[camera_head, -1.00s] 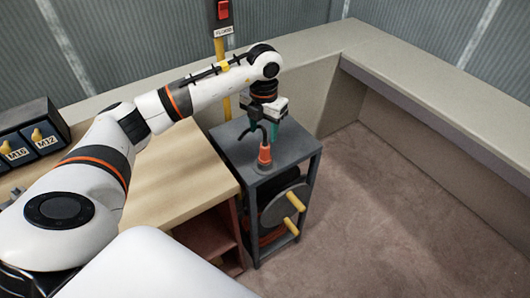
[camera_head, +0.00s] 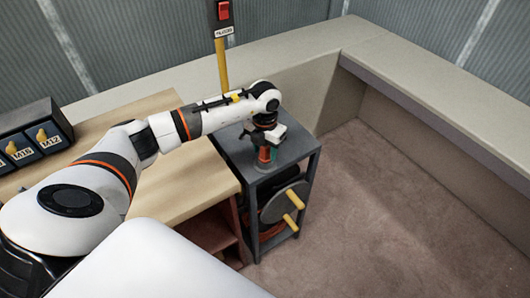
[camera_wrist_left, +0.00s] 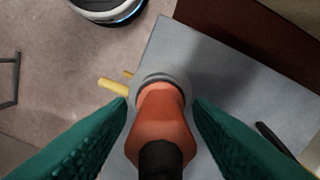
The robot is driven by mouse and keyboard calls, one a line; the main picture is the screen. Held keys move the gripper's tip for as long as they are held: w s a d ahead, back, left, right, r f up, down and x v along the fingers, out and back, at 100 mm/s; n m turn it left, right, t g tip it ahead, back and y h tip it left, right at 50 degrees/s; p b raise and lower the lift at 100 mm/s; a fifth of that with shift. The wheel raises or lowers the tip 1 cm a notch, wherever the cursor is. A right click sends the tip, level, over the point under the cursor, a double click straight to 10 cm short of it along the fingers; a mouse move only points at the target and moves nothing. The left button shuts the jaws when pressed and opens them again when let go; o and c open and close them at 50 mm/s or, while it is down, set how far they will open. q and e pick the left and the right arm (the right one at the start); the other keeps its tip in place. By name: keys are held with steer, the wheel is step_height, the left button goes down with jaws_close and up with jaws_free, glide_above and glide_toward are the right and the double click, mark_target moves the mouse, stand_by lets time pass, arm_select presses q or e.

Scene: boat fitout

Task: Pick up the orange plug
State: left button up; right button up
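The orange plug (camera_head: 264,154) stands upright on the top of a dark grey cart, partly hidden by my left gripper in the head view. In the left wrist view the orange plug (camera_wrist_left: 160,120) has a black end toward the camera and a grey round base. My left gripper (camera_head: 267,150) has come down over it, with its green fingers one on each side. In the left wrist view my left gripper (camera_wrist_left: 160,110) is open, with a gap between each fingertip and the plug. My right gripper is not in view.
The grey cart (camera_head: 231,149) carries a reel with yellow handles (camera_head: 290,222) below its top. A wooden bench (camera_head: 190,185) adjoins it on the left. A yellow post with a red switch (camera_head: 224,10) rises behind. The carpet (camera_head: 370,220) at the right is clear.

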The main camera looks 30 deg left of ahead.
arm_select(q)
steer(key=c, duration=0.9)
jaws_close()
steer(key=shift+r, duration=0.1)
